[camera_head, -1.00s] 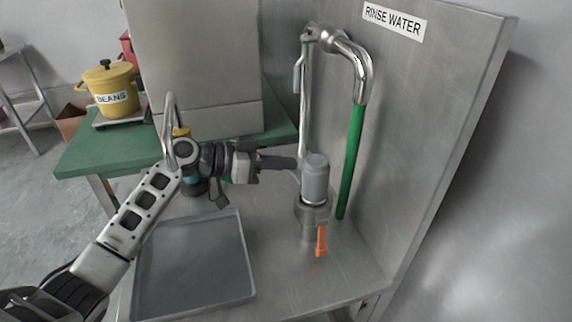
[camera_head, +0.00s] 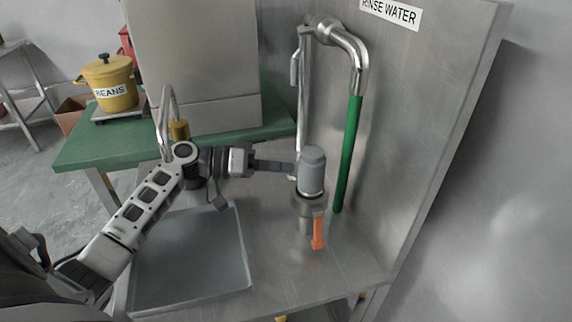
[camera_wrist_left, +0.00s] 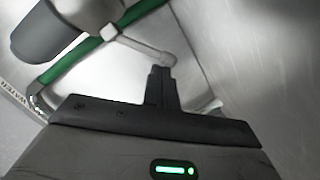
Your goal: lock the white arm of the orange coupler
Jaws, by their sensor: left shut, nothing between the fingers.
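The coupler (camera_head: 309,205) is a metal body with an orange lever (camera_head: 318,234) hanging down its front. A grey cylinder (camera_head: 312,172) stands upright on it and also shows at upper left in the left wrist view (camera_wrist_left: 48,32). In the left wrist view a thin white arm (camera_wrist_left: 142,47) runs from a white block to a rounded end just beyond my fingertips. My left gripper (camera_head: 291,167) is shut and empty, pointing right, beside the cylinder's left side. It also shows in the wrist view (camera_wrist_left: 160,72). I cannot tell whether it touches the white arm. My right gripper is not in view.
A green hose (camera_head: 347,155) hangs from a chrome pipe (camera_head: 352,45) behind the coupler, near the metal wall. A grey tray (camera_head: 190,275) lies on the counter at left. A yellow beans pot (camera_head: 110,85) stands farther back. The counter right of the coupler is clear.

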